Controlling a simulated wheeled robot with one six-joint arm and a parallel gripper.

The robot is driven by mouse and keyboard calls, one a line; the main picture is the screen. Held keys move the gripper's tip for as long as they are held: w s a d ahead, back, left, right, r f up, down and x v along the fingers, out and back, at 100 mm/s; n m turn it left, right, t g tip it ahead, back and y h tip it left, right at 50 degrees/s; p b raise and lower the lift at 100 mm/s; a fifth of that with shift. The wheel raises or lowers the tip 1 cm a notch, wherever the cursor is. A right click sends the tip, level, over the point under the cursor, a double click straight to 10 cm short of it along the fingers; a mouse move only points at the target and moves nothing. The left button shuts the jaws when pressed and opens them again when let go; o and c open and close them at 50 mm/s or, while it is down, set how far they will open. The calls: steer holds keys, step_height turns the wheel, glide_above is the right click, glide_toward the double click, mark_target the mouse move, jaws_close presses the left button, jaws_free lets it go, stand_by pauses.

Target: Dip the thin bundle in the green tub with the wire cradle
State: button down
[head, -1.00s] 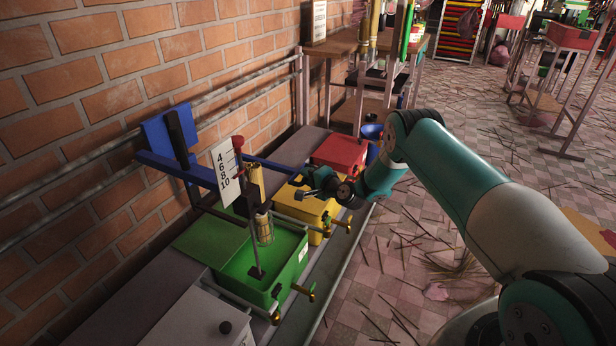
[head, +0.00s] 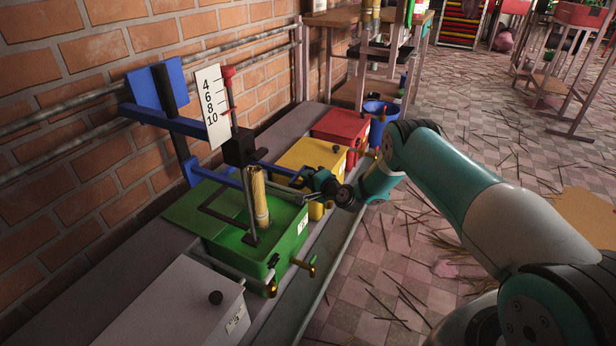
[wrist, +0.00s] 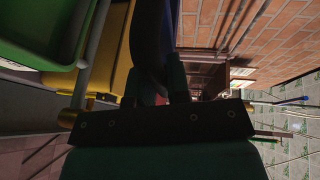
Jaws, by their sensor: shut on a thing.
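The green tub (head: 276,243) stands open on the bench; its corner shows in the wrist view (wrist: 45,30). A thin tan bundle (head: 260,198) stands nearly upright over the tub's opening, beside a thin metal rod (head: 248,193). A dark wire frame (head: 222,220), apparently part of the cradle, spans the opening. Whether the bundle's lower end touches liquid cannot be told. A black block (head: 240,148) sits above the bundle. My gripper (head: 312,182), right of the bundle and by the yellow tub, is shut on a dark bar (wrist: 148,45) that appears to lead to the block.
A scale card (head: 212,105) with a red pointer stands above the green tub. The yellow tub (head: 308,157), red tub (head: 340,126) and blue bucket (head: 379,112) stand behind. A lidded grey box (head: 165,310) is in front. Brass taps (head: 307,266) project into the aisle. Brick wall is left.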

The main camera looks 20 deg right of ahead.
steer(key=shift+f+b, duration=1.1)
steer(key=shift+f, duration=0.85)
steer(key=shift+s+f, duration=0.15)
steer(key=c, duration=1.1)
jaws_free()
steer(key=p+v, duration=0.8)
steer(key=v, duration=0.9)
steer(key=shift+r+p, duration=0.2)
steer(key=shift+p, duration=0.1)
steer(key=shift+s, duration=0.1)
